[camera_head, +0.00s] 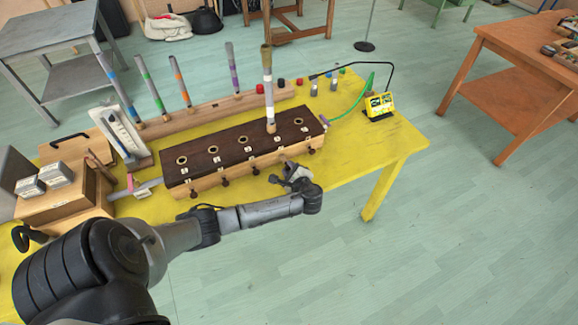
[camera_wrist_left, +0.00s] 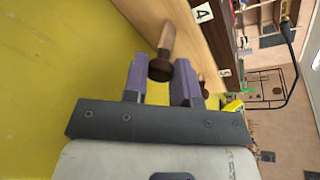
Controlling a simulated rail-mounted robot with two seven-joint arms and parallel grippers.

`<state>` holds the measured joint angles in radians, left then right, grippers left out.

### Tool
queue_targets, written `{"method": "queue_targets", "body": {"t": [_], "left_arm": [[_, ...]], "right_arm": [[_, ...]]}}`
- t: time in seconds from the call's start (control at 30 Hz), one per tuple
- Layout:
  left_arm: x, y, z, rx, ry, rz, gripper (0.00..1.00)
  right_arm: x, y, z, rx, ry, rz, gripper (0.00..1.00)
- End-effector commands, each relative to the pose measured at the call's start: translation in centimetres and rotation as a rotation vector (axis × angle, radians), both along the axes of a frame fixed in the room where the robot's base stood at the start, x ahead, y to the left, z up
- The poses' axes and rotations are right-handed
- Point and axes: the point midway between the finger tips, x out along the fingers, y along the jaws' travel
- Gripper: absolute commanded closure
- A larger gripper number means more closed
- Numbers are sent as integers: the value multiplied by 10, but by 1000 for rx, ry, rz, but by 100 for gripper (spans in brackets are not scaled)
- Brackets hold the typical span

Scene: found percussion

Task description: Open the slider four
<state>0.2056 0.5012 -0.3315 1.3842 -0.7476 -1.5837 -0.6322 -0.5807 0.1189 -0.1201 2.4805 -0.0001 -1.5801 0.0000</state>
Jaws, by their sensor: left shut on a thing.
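A long wooden box with a dark top (camera_head: 225,148) and a row of holes stands on the yellow table. Slider knobs stick out of its front face. My left gripper (camera_head: 285,172) is at the front of the box, at the fourth knob from the left. In the left wrist view, slider four's knob (camera_wrist_left: 160,67), with a tan stem and dark brown end, sits between the gripper's purple-grey fingers, near the label 4 (camera_wrist_left: 202,14). The gripper is shut on it. A grey tube with a brown top (camera_head: 267,85) stands upright in the fourth hole. My right gripper is out of view.
Slider five's knob (camera_head: 311,150) is just right of the gripper. A wooden rail (camera_head: 205,110) with coloured tubes stands behind the box. A yellow device (camera_head: 379,104) with a green cable is at right. Wooden boxes (camera_head: 60,195) are at left. The yellow table's front right (camera_head: 365,165) is clear.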

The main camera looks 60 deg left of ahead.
Motion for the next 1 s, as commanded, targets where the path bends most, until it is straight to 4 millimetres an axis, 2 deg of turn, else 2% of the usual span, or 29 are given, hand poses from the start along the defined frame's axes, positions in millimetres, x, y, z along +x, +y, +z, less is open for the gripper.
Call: {"method": "queue_targets", "body": {"t": [0.03, 0.3, 0.57, 0.77, 1.0], "left_arm": [[0, 0, 0, 0, 0, 0, 72], [0, 0, 0, 0, 0, 0, 48], [0, -1, 1, 0, 0, 0, 48], [-3, -24, 8, -3, -1, -1, 48], [-10, -70, 21, -4, 0, -1, 48]], "right_arm": [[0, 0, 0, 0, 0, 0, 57], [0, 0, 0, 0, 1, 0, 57], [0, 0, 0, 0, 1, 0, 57], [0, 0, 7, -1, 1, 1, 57], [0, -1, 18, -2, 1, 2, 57]]}}
